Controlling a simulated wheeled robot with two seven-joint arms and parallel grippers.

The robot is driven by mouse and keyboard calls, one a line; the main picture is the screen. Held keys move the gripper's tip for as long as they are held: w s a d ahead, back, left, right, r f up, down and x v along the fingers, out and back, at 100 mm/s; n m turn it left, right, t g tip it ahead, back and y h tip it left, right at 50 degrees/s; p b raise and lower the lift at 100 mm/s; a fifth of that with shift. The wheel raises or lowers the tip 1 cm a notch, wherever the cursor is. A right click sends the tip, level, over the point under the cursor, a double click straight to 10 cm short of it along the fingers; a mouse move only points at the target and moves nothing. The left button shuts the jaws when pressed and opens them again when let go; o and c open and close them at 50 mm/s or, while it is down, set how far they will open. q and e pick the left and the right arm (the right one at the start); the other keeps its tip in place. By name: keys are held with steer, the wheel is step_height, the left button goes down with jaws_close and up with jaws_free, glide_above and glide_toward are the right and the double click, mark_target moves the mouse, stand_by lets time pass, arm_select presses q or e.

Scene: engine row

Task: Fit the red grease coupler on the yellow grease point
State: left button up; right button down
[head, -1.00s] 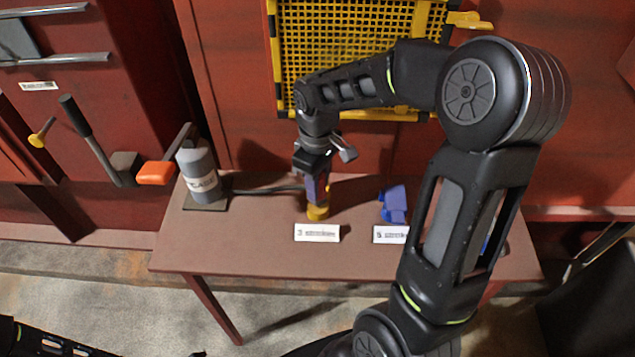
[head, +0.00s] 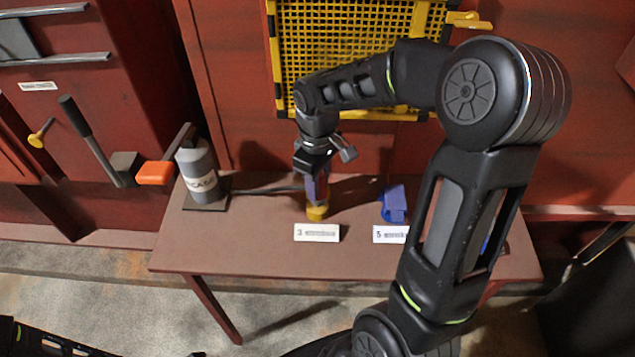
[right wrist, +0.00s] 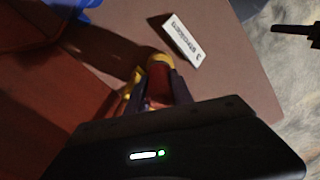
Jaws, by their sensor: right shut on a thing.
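My right gripper (head: 316,190) points down over the table and is shut on the red grease coupler (right wrist: 158,86), which shows between the fingers in the right wrist view. A yellow round piece (head: 317,212) shows right below the fingertips, at the card marked 3; it also shows in the right wrist view (right wrist: 161,61). I cannot tell whether it is part of the coupler or a separate piece under it. A yellow knob (head: 40,132) sticks out of the red panel at the left. Of my left arm, a link shows at the bottom left; its jaws cannot be made out.
A grey canister (head: 200,170) stands on the table's left end, with a dark hose (head: 265,189) running toward my right gripper. A blue piece (head: 394,204) stands behind the card marked 5 (head: 390,234). A yellow mesh guard (head: 360,50) is behind. The table's front (head: 260,255) is clear.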

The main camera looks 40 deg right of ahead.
steer(key=shift+f+b, duration=0.35)
steer(key=shift+f, duration=0.1)
steer(key=shift+r, duration=0.2)
steer(key=shift+r+p, duration=0.3)
steer(key=shift+p, duration=0.1)
steer(key=shift+w, duration=0.15)
stand_by(0.6)
steer(key=shift+f+b, duration=0.35)
steer(key=shift+f, duration=0.2)
stand_by(0.9)
steer(key=shift+r, duration=0.15)
steer(key=shift+r+p, duration=0.35)
stand_by(0.7)
